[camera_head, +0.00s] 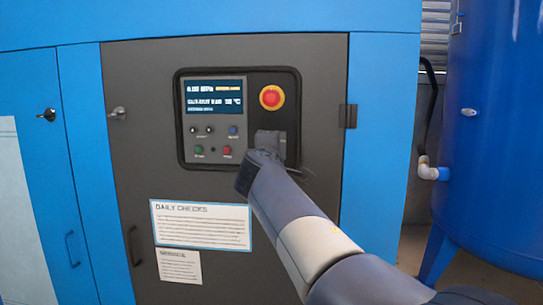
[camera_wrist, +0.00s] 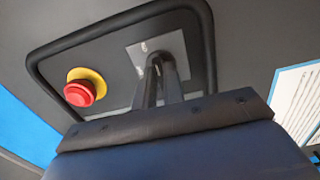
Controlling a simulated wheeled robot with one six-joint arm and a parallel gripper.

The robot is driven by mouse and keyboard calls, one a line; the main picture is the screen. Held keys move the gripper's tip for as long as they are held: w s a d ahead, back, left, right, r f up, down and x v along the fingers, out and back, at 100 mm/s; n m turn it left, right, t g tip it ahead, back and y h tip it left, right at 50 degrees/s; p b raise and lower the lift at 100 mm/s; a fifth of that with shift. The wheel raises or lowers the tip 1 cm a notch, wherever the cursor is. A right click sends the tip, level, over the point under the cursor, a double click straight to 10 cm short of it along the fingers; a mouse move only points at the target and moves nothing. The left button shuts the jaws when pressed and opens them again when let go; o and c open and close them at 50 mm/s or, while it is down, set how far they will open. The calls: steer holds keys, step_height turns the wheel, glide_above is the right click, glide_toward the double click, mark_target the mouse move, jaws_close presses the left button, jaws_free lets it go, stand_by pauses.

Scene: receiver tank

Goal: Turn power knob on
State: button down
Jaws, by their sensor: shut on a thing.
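In the head view my gripper (camera_head: 268,142) covers the lower right part of the dark control panel (camera_head: 213,164), below the red emergency stop button. How far the knob is turned cannot be seen.
The red emergency stop (camera_head: 271,97) on a yellow ring sits just above my gripper; it also shows in the wrist view (camera_wrist: 80,93). A lit display (camera_head: 213,96) and small buttons are left of it. A blue tank (camera_head: 495,140) stands at right.

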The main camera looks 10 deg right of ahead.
stand_by(0.4)
steer(key=c, duration=1.5)
jaws_free()
steer(key=v, duration=1)
steer(key=shift+s+a+b, duration=0.15)
steer(key=shift+s+b, duration=0.15)
steer(key=shift+s, duration=0.1)
steer(key=x, duration=1.1)
steer(key=shift+p, duration=0.4)
